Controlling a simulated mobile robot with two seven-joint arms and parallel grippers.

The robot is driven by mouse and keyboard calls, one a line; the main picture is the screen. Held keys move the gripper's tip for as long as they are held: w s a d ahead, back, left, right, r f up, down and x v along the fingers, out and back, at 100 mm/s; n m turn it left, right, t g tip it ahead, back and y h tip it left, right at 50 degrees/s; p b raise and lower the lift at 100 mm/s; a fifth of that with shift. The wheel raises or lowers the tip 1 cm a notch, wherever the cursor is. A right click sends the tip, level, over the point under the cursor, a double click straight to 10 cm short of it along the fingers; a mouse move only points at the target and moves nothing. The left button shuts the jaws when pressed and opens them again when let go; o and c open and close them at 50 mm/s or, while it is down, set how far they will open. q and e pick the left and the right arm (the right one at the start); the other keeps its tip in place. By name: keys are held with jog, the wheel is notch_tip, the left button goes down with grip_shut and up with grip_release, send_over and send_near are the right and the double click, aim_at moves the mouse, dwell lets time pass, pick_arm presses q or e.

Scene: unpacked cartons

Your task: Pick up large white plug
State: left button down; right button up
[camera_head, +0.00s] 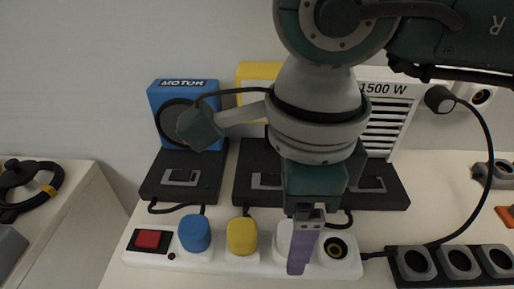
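The large white plug (281,238) sits on the white power strip (190,263), to the right of the yellow plug (242,237) and blue plug (195,235). My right gripper (303,252) comes down from above, pointing down at the strip. Its purple finger overlaps the right part of the white plug and hides it. Only one finger shows clearly, so I cannot tell whether it touches the plug or how wide the gripper is. My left gripper is not in view.
Behind the strip stand a blue MOTOR box (183,89), a yellow box (258,72) and a white 1500 W unit (391,118), with black bases in front. A red switch (148,240) is at the strip's left end. A black socket block (420,282) lies at right.

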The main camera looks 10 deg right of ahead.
jog(key=shift+c, duration=0.2)
grip_shut()
dwell(0.4)
